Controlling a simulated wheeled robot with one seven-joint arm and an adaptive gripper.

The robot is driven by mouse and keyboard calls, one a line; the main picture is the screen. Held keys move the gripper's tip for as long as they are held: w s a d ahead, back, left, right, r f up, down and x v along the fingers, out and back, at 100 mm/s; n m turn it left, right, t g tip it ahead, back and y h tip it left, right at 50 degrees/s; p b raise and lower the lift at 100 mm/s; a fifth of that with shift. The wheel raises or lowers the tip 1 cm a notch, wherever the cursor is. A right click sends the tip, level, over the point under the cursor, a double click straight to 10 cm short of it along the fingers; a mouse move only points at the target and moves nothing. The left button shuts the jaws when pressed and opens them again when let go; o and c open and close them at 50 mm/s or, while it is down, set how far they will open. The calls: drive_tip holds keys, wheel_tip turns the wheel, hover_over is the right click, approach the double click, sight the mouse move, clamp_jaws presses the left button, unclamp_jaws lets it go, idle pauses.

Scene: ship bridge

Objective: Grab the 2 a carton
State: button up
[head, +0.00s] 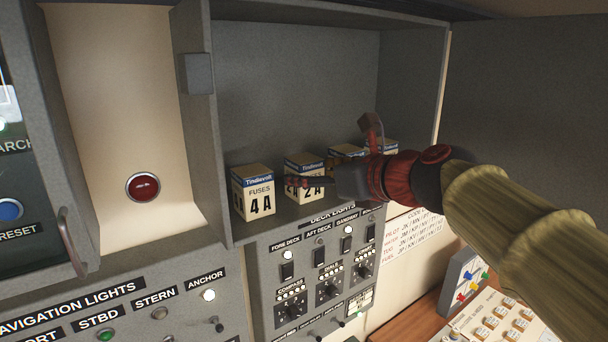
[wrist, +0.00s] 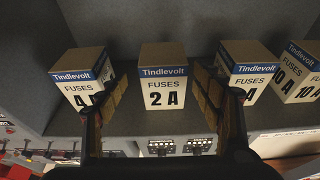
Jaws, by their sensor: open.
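The 2 A fuse carton (head: 304,166) stands upright on the shelf of the open grey cabinet, second from the left in the head view. It is white with a blue Tindlevolt band and a brown top. In the wrist view the carton (wrist: 163,88) sits centred ahead of my gripper. My gripper (wrist: 163,92) is open, with one finger on each side of the carton's front. In the head view my gripper (head: 308,182) partly covers the carton's lower face. Whether the fingers touch the carton cannot be told.
A 4 A carton (head: 254,190) stands to the left on the shelf. The cabinet's side wall (head: 205,140) is left of the 4 A carton. Switch panels lie below.

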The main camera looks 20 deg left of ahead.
sight(313, 174)
drive_tip(key=x, duration=0.2)
drive_tip(key=p+x, duration=0.1)
drive_tip(key=x, duration=0.1)
drive_tip(key=shift+w+a+f, duration=0.1)
drive_tip(key=shift+w+f, duration=0.05)
drive_tip(key=shift+w, duration=0.3)
drive_tip(key=shift+s, duration=0.25)
drive_tip(key=shift+c, duration=0.6)
drive_tip(key=shift+w, duration=0.15)
drive_tip(key=shift+c, duration=1.3)
drive_tip(key=c, duration=1.1)
